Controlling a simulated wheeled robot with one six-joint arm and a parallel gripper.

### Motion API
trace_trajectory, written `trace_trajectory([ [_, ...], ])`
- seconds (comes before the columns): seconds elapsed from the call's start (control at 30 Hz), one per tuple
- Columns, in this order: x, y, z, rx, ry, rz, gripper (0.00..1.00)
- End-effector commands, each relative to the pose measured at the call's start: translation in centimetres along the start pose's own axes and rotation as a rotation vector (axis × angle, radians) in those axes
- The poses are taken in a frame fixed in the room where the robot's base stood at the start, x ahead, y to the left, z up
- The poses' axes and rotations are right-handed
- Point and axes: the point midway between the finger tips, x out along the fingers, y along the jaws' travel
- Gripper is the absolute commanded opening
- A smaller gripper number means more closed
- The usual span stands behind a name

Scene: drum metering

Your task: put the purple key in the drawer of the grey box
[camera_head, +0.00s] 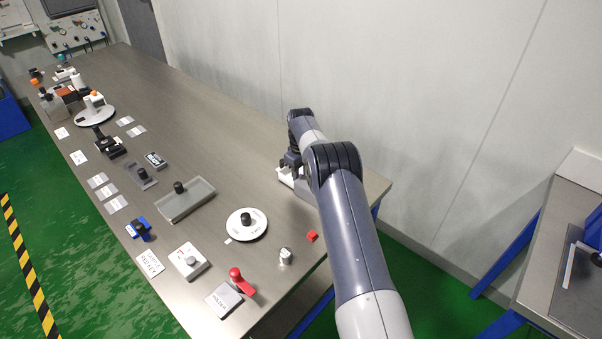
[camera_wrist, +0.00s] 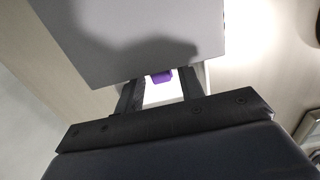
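The grey box (camera_head: 304,189) stands near the right end of the long table, partly hidden by my arm. A white part, which looks like its drawer (camera_head: 285,177), sticks out on its left side. In the wrist view the grey box (camera_wrist: 125,40) fills the top, and a white surface (camera_wrist: 160,93) shows below its edge. The purple key (camera_wrist: 161,76) shows as a small piece at that edge, between my fingers; the rest is hidden. My gripper (camera_wrist: 160,88) has its two black fingers apart, with gaps beside the purple piece. In the head view my gripper (camera_head: 290,160) is over the drawer side.
A round white dish (camera_head: 246,224), a grey tray (camera_head: 185,200), a red-handled piece (camera_head: 240,280), a small red block (camera_head: 312,236) and a metal knob (camera_head: 285,256) lie nearer. A wall (camera_head: 400,110) runs close behind the box.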

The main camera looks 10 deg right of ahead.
Motion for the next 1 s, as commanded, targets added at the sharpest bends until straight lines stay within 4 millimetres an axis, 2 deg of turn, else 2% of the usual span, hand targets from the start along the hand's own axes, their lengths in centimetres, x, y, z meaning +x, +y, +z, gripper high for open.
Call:
trace_trajectory([
  [0.1,0.0,0.0,0.0,0.0,0.0,0.0,0.44],
  [0.3,-0.1,0.0,0.0,0.0,0.0,0.0,0.44],
  [0.47,-1.0,0.1,-0.1,0.0,0.003,0.002,0.44],
  [0.8,-8.2,0.1,-0.1,0.0,0.004,0.003,0.44],
  [1.0,-11.3,0.1,-0.1,0.0,0.001,0.001,0.44],
])
